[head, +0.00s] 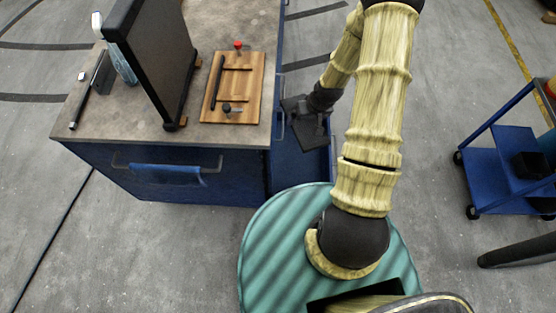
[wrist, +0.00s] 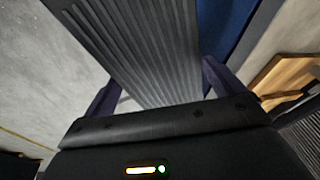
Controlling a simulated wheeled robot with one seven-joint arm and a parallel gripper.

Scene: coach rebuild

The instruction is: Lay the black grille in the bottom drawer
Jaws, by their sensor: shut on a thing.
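My gripper (head: 298,108) is low beside the right side of the blue cabinet (head: 230,180). It is shut on the black grille, a dark ribbed panel (wrist: 140,45) between my two fingers in the wrist view. In the head view the grille (head: 310,135) is a small dark shape, hard to tell apart from the gripper. An open blue drawer (head: 289,168) juts out from the cabinet's right side, below the grille. I cannot tell whether the grille touches the drawer. The drawer's floor is partly hidden by my arm and the grille.
The cabinet top holds a wooden board (head: 248,100) with a red knob, a dark upright panel (head: 155,60) and a blue bottle (head: 122,62). A blue cart (head: 490,170) stands at the right. The floor between arm and cart is clear.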

